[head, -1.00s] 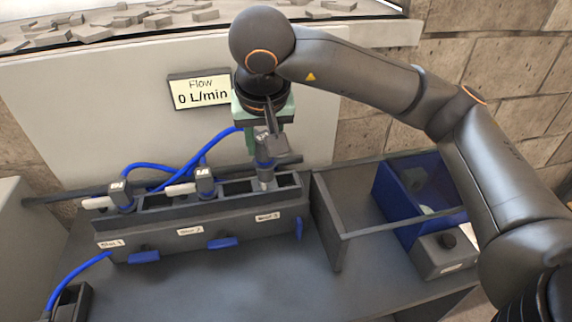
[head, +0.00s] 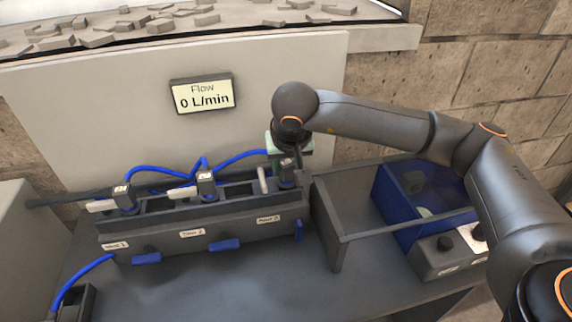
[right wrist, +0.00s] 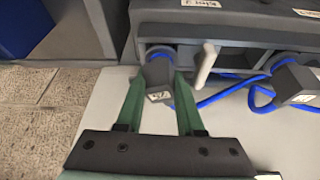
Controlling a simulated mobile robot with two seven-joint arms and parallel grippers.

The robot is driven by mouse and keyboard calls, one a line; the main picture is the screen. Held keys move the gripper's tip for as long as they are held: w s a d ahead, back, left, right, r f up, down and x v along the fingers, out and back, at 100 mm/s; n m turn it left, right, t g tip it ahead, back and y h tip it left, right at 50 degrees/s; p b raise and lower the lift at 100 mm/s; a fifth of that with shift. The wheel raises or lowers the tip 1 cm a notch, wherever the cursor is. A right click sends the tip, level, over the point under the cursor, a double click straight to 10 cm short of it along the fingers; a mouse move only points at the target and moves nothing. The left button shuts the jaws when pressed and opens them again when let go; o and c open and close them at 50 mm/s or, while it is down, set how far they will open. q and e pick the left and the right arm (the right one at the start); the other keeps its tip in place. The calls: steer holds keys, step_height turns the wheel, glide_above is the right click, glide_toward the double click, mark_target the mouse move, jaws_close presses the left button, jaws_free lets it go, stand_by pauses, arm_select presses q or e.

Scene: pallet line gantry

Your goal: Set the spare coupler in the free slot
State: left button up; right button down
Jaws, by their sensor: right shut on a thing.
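My right gripper (head: 289,166) has green fingers and is shut on a grey coupler (head: 287,178) with a blue hose, at the right end of the slotted block (head: 170,243). In the right wrist view the fingers (right wrist: 160,88) grip both sides of this coupler (right wrist: 158,74). Its blue-ringed end meets the block near the slot 3 label; I cannot tell how deep it sits. A pale lever (head: 263,180) stands upright beside it. Two similar couplers (head: 123,197) (head: 206,185) sit at slots 1 and 2, their pale levers lying flat. My left gripper is not in view.
A flow display (head: 202,94) on the wall panel reads 0 L/min. A divided grey bin (head: 330,225) and a blue bin (head: 388,195) stand to the right, with a grey button box (head: 440,262) in front.

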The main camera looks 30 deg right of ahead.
steer(key=shift+f, duration=0.2)
steer(key=c, duration=0.5)
jaws_free()
steer(key=shift+r, duration=0.1)
steer(key=shift+r, duration=0.25)
steer(key=shift+v, duration=5.9)
